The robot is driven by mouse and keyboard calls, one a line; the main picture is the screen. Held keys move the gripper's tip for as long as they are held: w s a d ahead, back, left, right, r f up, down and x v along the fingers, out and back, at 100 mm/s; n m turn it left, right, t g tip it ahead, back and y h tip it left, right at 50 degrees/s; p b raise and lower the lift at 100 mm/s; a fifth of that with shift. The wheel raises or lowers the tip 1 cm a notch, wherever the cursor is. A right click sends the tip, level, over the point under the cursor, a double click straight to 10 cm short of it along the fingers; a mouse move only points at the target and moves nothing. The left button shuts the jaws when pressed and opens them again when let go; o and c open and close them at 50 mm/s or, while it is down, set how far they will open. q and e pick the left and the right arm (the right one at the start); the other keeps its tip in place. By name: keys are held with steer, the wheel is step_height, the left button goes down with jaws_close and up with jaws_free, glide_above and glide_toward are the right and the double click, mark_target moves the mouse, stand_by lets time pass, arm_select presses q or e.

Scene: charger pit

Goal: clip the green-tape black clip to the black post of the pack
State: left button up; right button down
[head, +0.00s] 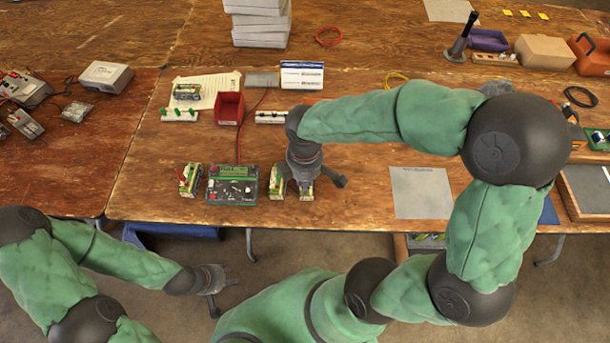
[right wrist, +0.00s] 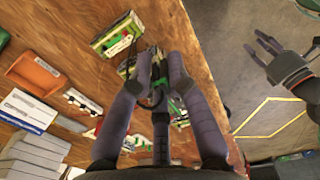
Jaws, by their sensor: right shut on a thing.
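The charger (head: 232,184) is a green and black box with a screen, near the table's front edge. A small pack (head: 190,180) stands left of it, and two more, one pack (head: 277,184) and another pack (head: 306,190), stand right of it. My right gripper (head: 305,178) is above these right-hand packs and partly covers them. In the right wrist view it (right wrist: 159,72) is shut on a dark piece, seemingly the black clip (right wrist: 157,92); green shows nearby. The posts are too small to tell. My left gripper (head: 222,288) is open and empty, off the table's front edge.
A red bin (head: 230,108), a paper sheet (head: 208,90) and a blue-white box (head: 301,75) stand behind the charger. A grey mat (head: 420,193) lies to the right, with clear wood around it. A tray (head: 590,190) is at the far right.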

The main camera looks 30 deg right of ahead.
steer(key=shift+p, duration=0.4)
steer(key=w+a+m+p, duration=0.3)
steer(key=w+a+m, duration=0.6)
steer(key=w+a, duration=0.55)
steer(key=w+a+m+p, duration=0.2)
steer(key=w+a+m, duration=0.85)
steer(key=w, duration=0.75)
steer(key=shift+n, duration=0.75)
steer(key=shift+s+a+f+b, duration=0.1)
steer(key=shift+a+f+b, duration=0.2)
steer(key=shift+f, duration=0.6)
steer(key=shift+s+a+f+b, duration=0.1)
steer(key=shift+f+b, duration=0.35)
steer(key=shift+f, duration=0.5)
steer(key=shift+s+a+f+b, duration=0.1)
steer(key=shift+a+f+b, duration=0.2)
steer(key=shift+f, duration=0.6)
steer(key=shift+d+f, duration=0.1)
steer(key=shift+f, duration=0.2)
steer(key=shift+f+b, duration=0.7)
steer(key=shift+f, duration=0.3)
steer(key=shift+f+b, duration=1.15)
steer(key=shift+f, duration=1.15)
